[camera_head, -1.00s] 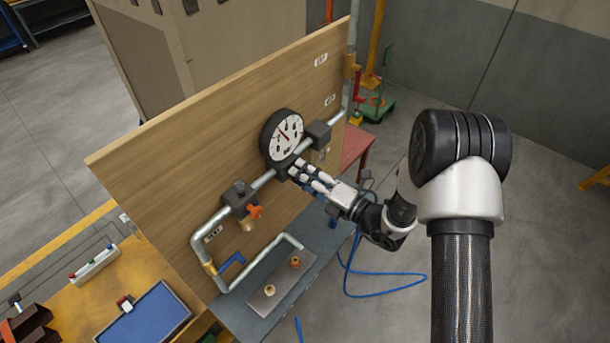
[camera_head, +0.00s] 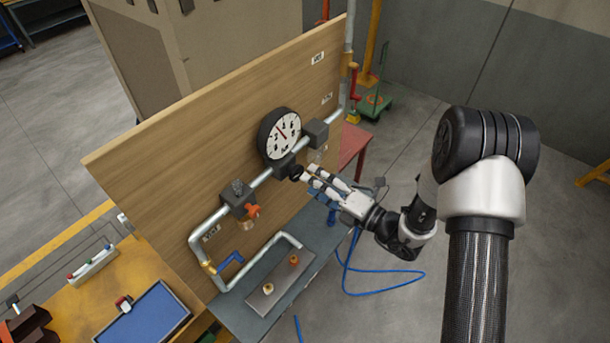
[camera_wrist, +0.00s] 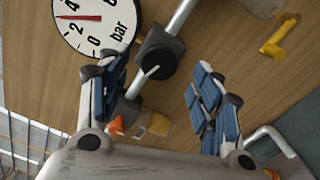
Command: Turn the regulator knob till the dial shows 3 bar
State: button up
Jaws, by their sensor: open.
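The round white dial (camera_head: 283,135) with a black rim is on the wooden board. In the wrist view the dial (camera_wrist: 95,22) is partly cropped; its red needle points left, just above the 2, and "bar" is printed on it. The black regulator knob (camera_head: 296,173) sticks out below the dial. In the wrist view the knob (camera_wrist: 158,58) shows a white mark and lies ahead of the gap between the fingers. My gripper (camera_head: 309,176) is open and empty, its fingertips just to the right of the knob. In the wrist view my gripper (camera_wrist: 165,85) has its blue-padded fingers on either side, clear of the knob.
A metal pipe (camera_head: 212,228) runs along the board (camera_head: 185,150), with an orange-handled valve (camera_head: 251,211) left of the knob and a dark block (camera_head: 316,129) right of the dial. Below are a blue lever (camera_head: 230,261) and a metal plate (camera_head: 268,292) with brass fittings.

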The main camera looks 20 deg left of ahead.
jog(key=v, duration=0.7)
jog(key=shift+d, duration=0.25)
jog(key=shift+s, duration=0.1)
jog(key=s+r+n+g+h+b, duration=0.2)
jog(key=s+n+g+b, duration=0.3)
jog(key=s+n, duration=0.4)
jog(key=s+r+n+g+h+b, duration=0.1)
jog(key=s+n+g+h+b, duration=0.2)
jog(key=s+n+g+b, duration=0.55)
jog(key=s+d+f+n+t+h+b, duration=0.2)
jog(key=d+n+t+h, duration=0.3)
jog(key=d+n, duration=0.4)
jog(key=s+d+f+n+t+h+b, duration=0.2)
jog(key=d+n+t+h, duration=0.4)
jog(key=d+n, duration=0.4)
jog(key=shift+s+f+h+b, duration=0.35)
jog(key=shift+s+b, duration=0.25)
jog(key=shift+b, duration=0.65)
